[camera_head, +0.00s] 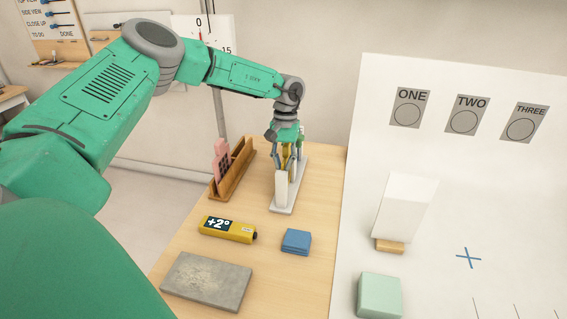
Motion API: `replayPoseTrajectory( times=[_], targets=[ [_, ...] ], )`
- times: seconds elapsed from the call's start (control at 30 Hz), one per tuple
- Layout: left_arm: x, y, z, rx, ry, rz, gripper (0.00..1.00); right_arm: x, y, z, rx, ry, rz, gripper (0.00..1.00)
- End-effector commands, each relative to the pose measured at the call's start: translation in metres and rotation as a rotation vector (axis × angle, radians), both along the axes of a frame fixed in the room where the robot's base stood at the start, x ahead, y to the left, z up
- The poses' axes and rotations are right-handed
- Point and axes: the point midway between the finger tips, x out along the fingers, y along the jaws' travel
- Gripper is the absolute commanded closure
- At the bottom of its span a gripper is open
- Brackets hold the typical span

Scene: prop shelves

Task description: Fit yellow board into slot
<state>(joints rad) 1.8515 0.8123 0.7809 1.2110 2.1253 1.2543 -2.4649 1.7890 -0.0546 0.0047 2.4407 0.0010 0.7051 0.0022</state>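My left gripper (287,157) reaches down from above over a white slotted rack (284,208) on the wooden table. A narrow yellow piece, seemingly the yellow board (286,161), shows between its fingers at the rack. The fingers cover much of it, so I cannot tell whether they grip it or whether it is seated in a slot. A white upright board (281,188) stands in the near end of the rack. My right gripper is not in view.
A brown wooden rack (239,173) with a pink board (221,158) stands left of the white rack. Nearer are a yellow device marked +2° (228,230), blue squares (296,240) and a grey slab (207,281). A white panel (455,190) borders the table on the right.

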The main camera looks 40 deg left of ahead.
Motion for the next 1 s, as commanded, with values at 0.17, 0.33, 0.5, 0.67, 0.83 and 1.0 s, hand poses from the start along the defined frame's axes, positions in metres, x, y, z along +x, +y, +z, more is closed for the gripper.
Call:
replayPoseTrajectory(
  times=[0.17,0.33,0.5,0.67,0.83,1.0],
  targets=[
    [-0.001,0.000,0.000,0.001,0.002,0.000,0.69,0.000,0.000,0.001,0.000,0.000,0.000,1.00],
    [-0.001,0.001,0.000,0.001,0.002,0.000,0.69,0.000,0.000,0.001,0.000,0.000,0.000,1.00],
    [0.003,0.002,0.014,0.001,0.000,0.000,0.69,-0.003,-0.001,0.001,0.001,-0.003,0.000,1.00],
    [0.008,0.005,0.044,0.001,-0.002,0.001,0.69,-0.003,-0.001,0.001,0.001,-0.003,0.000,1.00],
    [0.015,0.009,0.079,0.000,-0.001,0.000,0.69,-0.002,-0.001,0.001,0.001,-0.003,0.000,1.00],
    [0.019,0.011,0.104,0.001,0.000,0.000,0.69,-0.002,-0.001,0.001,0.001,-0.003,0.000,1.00]
  ],
)
